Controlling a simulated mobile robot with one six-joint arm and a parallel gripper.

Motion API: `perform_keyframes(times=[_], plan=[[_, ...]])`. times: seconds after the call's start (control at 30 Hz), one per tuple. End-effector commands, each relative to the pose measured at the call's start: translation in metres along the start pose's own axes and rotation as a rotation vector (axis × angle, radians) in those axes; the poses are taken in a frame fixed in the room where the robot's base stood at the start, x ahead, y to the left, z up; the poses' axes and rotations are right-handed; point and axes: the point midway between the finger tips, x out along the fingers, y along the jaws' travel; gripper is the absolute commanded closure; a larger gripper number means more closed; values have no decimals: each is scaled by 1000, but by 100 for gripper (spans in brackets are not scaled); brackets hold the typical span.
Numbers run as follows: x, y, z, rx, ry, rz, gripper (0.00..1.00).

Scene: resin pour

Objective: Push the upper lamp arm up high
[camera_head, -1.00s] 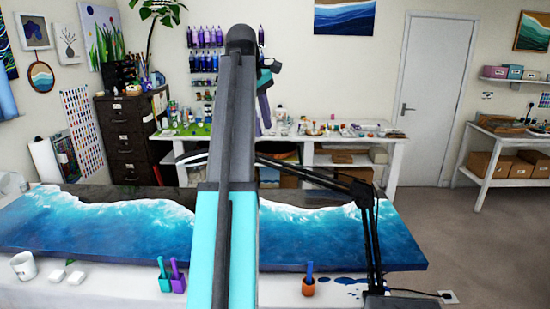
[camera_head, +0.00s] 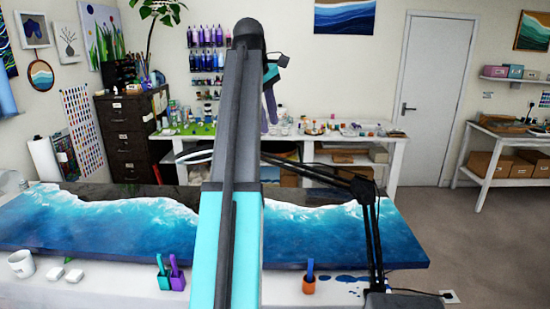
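The black desk lamp stands at the right front of the table, on its base (camera_head: 400,299). Its lower arm (camera_head: 372,240) rises nearly upright to an elbow joint. The upper lamp arm (camera_head: 315,174) runs from that elbow to the left, sloping slightly upward, and passes behind my arm. The pale lamp head (camera_head: 195,157) shows just left of my arm. My gripper (camera_head: 268,112) is partly hidden behind my raised arm, pointing down above the upper lamp arm. A gap shows between them. Whether its fingers are open or shut is unclear.
A long blue-and-white resin panel (camera_head: 110,228) lies on the table under the lamp. A cluttered bench (camera_head: 345,141) stands behind.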

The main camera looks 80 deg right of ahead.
Motion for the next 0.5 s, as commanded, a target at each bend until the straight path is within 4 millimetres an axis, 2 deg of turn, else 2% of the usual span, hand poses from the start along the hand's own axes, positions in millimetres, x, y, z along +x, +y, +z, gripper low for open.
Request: perform_keyframes(times=[0.27, 0.5], plan=[[19, -1, 0, 0, 0, -1, 70], [51, -1, 1, 0, -2, -2, 70]])
